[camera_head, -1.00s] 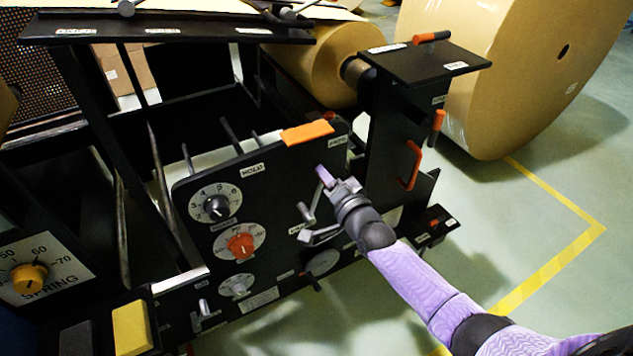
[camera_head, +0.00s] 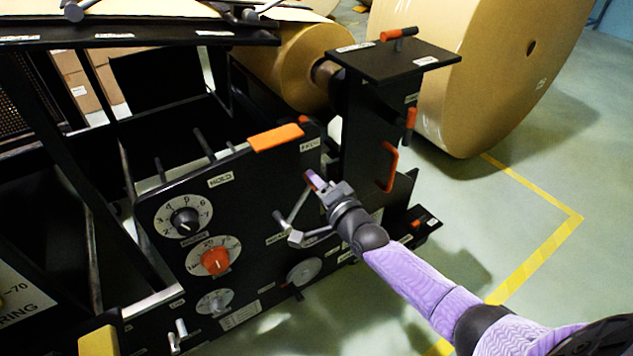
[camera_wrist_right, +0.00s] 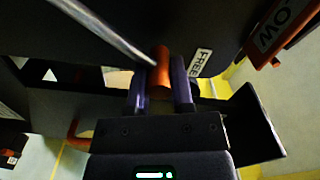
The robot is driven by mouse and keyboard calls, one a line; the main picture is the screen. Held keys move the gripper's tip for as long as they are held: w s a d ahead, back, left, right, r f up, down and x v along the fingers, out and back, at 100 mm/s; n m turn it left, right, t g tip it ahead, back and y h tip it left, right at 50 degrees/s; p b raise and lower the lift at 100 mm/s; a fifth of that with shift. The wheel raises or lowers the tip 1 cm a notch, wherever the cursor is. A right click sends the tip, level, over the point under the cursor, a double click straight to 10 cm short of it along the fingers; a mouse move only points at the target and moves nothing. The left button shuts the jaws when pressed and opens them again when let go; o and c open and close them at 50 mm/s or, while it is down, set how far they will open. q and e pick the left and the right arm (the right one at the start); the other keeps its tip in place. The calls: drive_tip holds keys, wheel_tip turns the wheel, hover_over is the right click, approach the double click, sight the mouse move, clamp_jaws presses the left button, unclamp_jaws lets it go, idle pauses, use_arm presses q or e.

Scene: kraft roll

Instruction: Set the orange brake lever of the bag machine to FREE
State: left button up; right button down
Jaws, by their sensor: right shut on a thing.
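The brake lever has a thin metal shaft (camera_head: 298,205) on the black side panel (camera_head: 255,205) of the bag machine. Its orange grip (camera_wrist_right: 160,72) sits between the two fingers of my right gripper in the right wrist view. My right gripper (camera_head: 314,181) is shut on this grip, which it mostly hides in the head view. The FREE label (camera_wrist_right: 200,63) is just right of the grip in the wrist view; the head view shows it (camera_head: 309,145) just above the gripper. The HOLD label (camera_head: 220,181) is farther left. My left gripper is out of view.
An orange block (camera_head: 275,137) sits on the panel's top edge. Dials with a black knob (camera_head: 184,222) and a red knob (camera_head: 215,261) are left of the lever. A red-orange handle (camera_head: 390,167) stands close to the right. Open floor (camera_head: 545,160) lies farther right.

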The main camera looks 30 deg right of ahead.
drive_tip(key=shift+s+a+f, duration=0.1)
drive_tip(key=shift+a+f, duration=0.05)
drive_tip(key=shift+f, duration=0.35)
drive_tip(key=shift+c, duration=2.3)
unclamp_jaws()
drive_tip(key=shift+a+r, duration=0.1)
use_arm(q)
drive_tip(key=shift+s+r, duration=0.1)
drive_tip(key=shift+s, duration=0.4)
use_arm(e)
drive_tip(key=shift+r, duration=0.1)
drive_tip(key=shift+s+r, duration=0.1)
drive_tip(key=shift+r, duration=0.05)
use_arm(q)
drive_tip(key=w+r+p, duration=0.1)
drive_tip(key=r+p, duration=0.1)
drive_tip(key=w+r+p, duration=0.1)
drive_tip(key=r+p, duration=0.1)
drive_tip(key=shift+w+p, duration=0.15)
drive_tip(key=shift+p, duration=0.2)
use_arm(e)
drive_tip(key=s, duration=0.9)
drive_tip(key=shift+s+d, duration=0.25)
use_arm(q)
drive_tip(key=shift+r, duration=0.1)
